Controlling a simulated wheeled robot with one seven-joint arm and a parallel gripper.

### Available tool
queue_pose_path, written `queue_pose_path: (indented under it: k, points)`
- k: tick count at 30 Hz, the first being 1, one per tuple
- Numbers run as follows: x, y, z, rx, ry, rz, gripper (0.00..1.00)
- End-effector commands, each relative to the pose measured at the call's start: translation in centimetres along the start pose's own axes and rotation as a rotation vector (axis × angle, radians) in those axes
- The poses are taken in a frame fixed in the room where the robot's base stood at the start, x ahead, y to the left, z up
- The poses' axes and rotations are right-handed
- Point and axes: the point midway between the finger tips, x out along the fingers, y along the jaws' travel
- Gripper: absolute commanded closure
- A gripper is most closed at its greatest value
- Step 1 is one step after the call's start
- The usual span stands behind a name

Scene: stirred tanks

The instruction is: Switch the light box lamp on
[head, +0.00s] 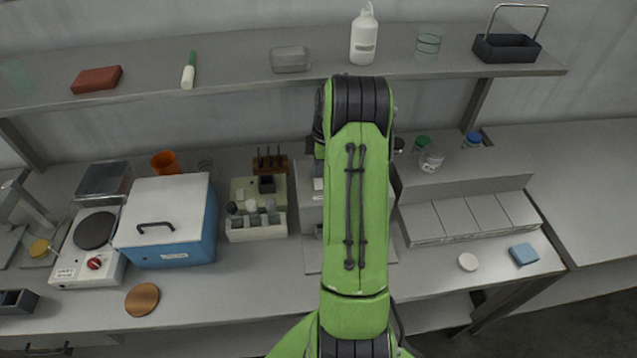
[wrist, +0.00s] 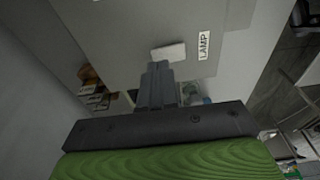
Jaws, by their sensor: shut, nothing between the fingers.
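In the wrist view, a grey panel (wrist: 120,30) carries a small white switch (wrist: 168,52) and a white label reading LAMP (wrist: 204,46) to its right. My gripper (wrist: 158,66) is shut and empty, its fingertips at the switch's lower edge in the picture. I cannot tell whether they touch it. In the head view my green arm reaches over the bench and hides my gripper. A grey unit (head: 309,212) stands partly hidden behind the arm; I cannot tell from this view whether it is the light box. Neither view shows a lit lamp.
A blue box with a white lid (head: 166,222) and a hotplate (head: 88,257) stand left on the bench. A vial rack (head: 256,229) stands left of the arm. A low grey unit with several panels (head: 470,219) stands right. The shelf (head: 230,71) runs above the bench.

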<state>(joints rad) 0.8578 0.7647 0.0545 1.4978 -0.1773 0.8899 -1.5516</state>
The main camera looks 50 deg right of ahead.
Motion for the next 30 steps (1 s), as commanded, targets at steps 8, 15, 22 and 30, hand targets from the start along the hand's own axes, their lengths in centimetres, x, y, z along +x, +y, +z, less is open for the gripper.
queue_pose_path:
  k: [8, 15, 22, 30]
  points:
    - [0.0, 0.0, 0.0, 0.0, 0.0, 0.0, 1.0]
    - [0.3, 0.0, 0.0, 0.0, 0.0, 0.0, 1.0]
    - [0.6, 0.0, 0.1, 0.0, 0.0, 0.0, 1.0]
    - [1.0, 0.0, 0.2, 0.0, 0.0, 0.0, 1.0]
